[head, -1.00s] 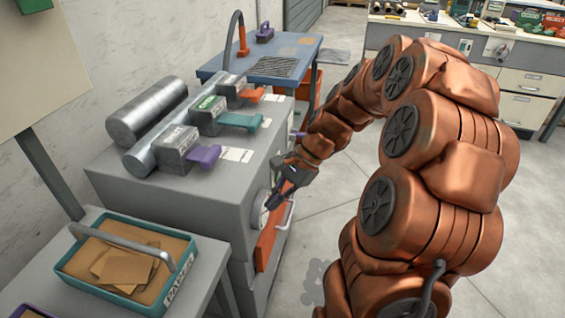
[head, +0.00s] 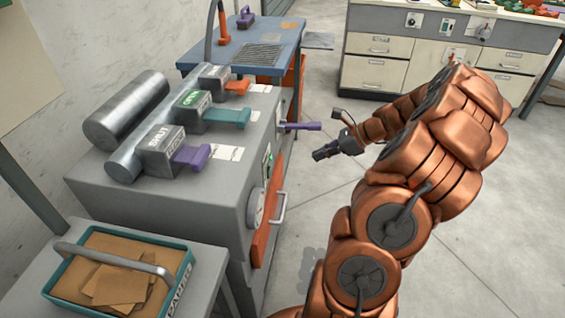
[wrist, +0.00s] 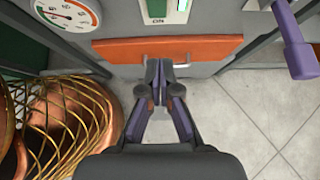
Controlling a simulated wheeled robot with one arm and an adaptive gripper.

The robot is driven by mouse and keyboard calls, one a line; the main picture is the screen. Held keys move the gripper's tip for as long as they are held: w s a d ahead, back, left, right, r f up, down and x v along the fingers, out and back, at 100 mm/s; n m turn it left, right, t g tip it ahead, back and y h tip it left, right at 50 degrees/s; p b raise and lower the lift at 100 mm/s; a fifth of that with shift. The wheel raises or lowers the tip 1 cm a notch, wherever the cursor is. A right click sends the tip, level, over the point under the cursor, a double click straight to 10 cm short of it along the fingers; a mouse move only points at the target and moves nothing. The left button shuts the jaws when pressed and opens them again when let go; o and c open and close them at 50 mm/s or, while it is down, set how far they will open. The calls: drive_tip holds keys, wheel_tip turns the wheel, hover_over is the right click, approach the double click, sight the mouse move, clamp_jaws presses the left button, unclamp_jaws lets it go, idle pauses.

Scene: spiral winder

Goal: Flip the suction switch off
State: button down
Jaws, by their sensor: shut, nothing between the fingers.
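The grey winder machine (head: 215,215) stands at left. On its front face, a small white plate with a green part (head: 268,160) could be the suction switch. It also shows at the top edge of the wrist view (wrist: 162,10), cut off, so its position is unclear. My gripper (head: 318,155) is shut and empty, in the air to the right of that face. In the wrist view my fingertips (wrist: 158,68) overlap the orange drawer front (wrist: 120,48), below the plate.
A purple lever (head: 302,126) juts from the front face, near my gripper. A round gauge (head: 256,208) and a metal handle (head: 281,208) are lower left. A brass wire basket (wrist: 65,125) shows in the wrist view. Open floor lies to the right.

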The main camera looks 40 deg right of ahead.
sight(270, 169)
drive_tip(key=w+a+r+b+x, duration=0.1)
drive_tip(key=r+x, duration=0.1)
drive_tip(key=x, duration=1)
drive_tip(key=shift+w+a, duration=0.35)
drive_tip(key=shift+w, duration=0.1)
drive_tip(key=shift+p, duration=0.35)
